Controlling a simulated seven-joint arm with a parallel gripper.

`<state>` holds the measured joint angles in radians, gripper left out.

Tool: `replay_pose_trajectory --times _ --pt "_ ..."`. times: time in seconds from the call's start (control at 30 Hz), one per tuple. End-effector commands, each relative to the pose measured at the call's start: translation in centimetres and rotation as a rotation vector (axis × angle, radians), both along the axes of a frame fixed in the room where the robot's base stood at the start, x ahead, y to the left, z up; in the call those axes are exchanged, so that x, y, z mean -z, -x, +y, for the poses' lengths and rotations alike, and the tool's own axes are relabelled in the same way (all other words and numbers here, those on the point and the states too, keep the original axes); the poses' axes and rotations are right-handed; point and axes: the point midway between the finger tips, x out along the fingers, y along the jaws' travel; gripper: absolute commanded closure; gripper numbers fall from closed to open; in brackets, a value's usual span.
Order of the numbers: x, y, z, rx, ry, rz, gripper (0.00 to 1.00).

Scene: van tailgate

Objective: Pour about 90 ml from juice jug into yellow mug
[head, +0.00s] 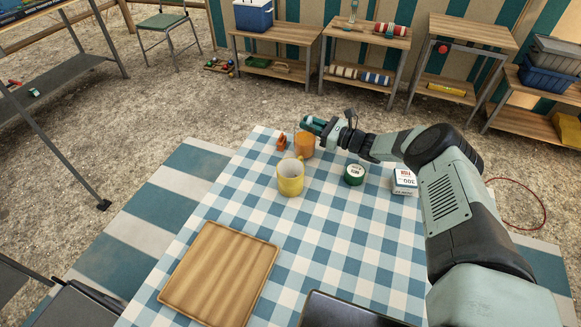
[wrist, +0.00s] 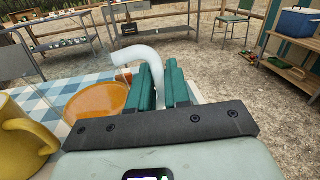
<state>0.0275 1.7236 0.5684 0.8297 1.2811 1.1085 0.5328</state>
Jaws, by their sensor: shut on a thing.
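The juice jug (head: 304,147) holds orange juice and is near the far edge of the checked table. In the wrist view the orange juice surface (wrist: 97,101) shows left of the fingers, with a pale curved handle (wrist: 140,53) between them. My gripper (head: 313,124) is shut on this handle; in the wrist view its green fingers (wrist: 163,88) close around it. The jug looks about upright; I cannot tell if it touches the table. The yellow mug (head: 290,179) stands upright just in front of the jug, its inside pale. It also shows at the wrist view's left edge (wrist: 22,138).
A green round tin (head: 354,175) and a white box (head: 404,181) stand to the right on the checked table (head: 330,240). A small orange object (head: 282,142) is left of the jug. A wooden board (head: 221,273) and a dark tray (head: 350,311) lie nearer. The table's middle is clear.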

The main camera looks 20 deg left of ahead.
Motion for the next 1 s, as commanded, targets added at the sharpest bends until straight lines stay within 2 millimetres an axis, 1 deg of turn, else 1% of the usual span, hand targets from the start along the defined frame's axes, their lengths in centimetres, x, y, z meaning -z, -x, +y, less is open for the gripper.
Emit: replay_pose_trajectory --times 0.27,0.63,0.77,0.93,1.0 --pt "-2.1 1.2 -0.1 0.001 -0.012 -0.174 1.00" --pt "-4.7 3.4 -0.2 0.000 -0.022 -0.399 1.00" --pt "-5.8 3.9 -0.2 0.001 -0.024 -0.449 1.00" --pt "-7.9 5.1 -0.3 0.000 -0.029 -0.545 1.00" --pt "-7.7 5.7 -0.3 0.000 -0.032 -0.630 1.00"
